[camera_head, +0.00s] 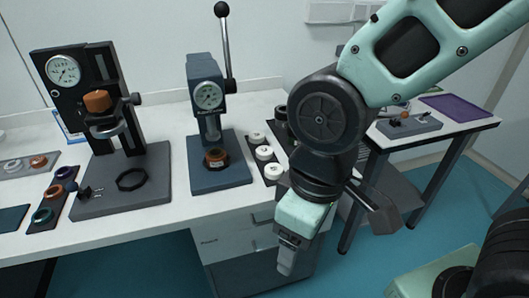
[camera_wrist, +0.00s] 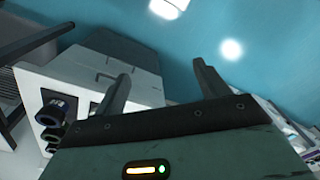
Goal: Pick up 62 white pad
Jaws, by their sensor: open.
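Several white round pads (camera_head: 264,153) sit in a row in a dark holder (camera_head: 271,180) near the right end of the white table. I cannot read any number on them, so I cannot tell which is 62. My gripper (camera_head: 286,262) hangs in front of the table's right end, to the right of and nearer than the pads, touching nothing. In the wrist view my gripper (camera_wrist: 163,85) has its two fingers spread with nothing between them. No white pad can be made out in the wrist view.
A blue-grey lever press (camera_head: 207,110) stands left of the pads, and a black gauge press (camera_head: 85,115) further left. Coloured rings lie in a dark holder (camera_head: 52,205). A second table (camera_head: 450,125) stands at the right. Blue floor (camera_head: 400,258) is open between.

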